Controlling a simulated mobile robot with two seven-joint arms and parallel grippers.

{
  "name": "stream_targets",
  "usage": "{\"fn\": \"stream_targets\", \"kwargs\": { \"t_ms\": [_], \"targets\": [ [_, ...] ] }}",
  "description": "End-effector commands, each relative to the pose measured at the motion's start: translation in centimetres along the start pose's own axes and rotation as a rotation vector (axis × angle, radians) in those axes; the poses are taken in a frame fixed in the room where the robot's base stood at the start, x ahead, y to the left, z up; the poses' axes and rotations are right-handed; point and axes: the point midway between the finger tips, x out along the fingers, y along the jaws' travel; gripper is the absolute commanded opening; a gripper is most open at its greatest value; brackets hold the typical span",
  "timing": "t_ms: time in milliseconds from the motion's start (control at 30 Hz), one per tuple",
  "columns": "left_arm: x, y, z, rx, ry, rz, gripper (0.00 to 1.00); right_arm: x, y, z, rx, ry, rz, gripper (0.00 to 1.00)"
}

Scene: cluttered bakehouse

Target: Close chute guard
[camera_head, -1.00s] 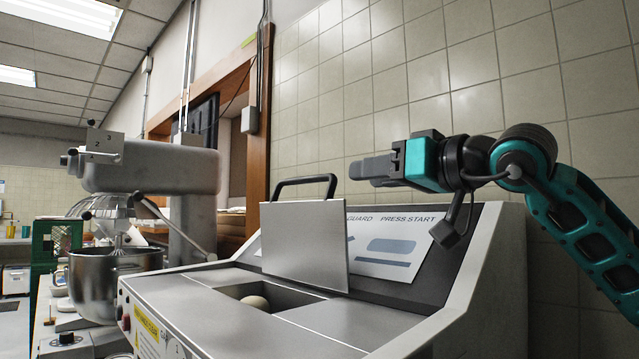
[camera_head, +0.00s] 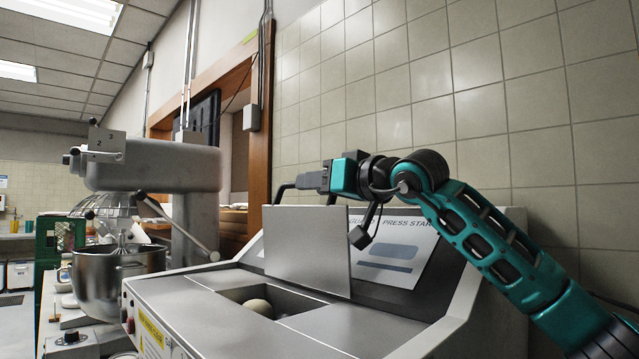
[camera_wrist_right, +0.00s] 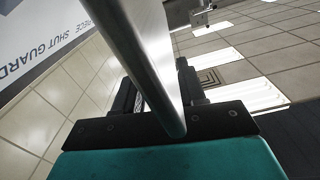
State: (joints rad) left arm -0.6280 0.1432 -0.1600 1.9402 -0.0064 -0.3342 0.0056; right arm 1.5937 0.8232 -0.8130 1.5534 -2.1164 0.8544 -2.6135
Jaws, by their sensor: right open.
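The chute guard (camera_head: 307,248) is a flat grey metal panel standing upright behind the chute opening (camera_head: 235,294) of the machine. Its black handle (camera_head: 280,190) rises behind the panel's top edge and is partly hidden by my right gripper. A pale dough ball (camera_head: 258,307) lies in the opening. My right gripper (camera_head: 306,181) is open, pointing left at the height of the panel's top edge, close to the handle. In the right wrist view a grey metal part (camera_wrist_right: 145,55), seemingly the guard, crosses in front of the fingers. I cannot tell whether they touch the handle. My left gripper is out of view.
The machine's sloped label panel (camera_head: 395,250) is behind the guard. A stand mixer (camera_head: 155,165) with a steel bowl (camera_head: 105,280) is at the left. A tiled wall (camera_head: 500,120) closes off the back. The space above the chute opening is clear.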

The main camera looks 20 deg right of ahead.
Motion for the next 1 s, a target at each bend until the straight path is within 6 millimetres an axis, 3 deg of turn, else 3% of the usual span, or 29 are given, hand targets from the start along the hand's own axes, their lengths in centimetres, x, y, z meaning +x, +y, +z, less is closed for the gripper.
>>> {"fn": "stream_targets", "kwargs": {
  "t_ms": [133,533,1000],
  "targets": [
    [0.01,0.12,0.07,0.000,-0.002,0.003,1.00,-0.01,0.00,0.02,0.000,0.000,0.000,0.38],
    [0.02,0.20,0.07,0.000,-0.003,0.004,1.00,-0.04,0.01,0.01,0.000,0.000,0.000,0.00],
    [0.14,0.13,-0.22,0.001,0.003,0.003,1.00,-0.05,-0.02,0.00,0.000,0.000,0.000,0.00]
  ]
}}
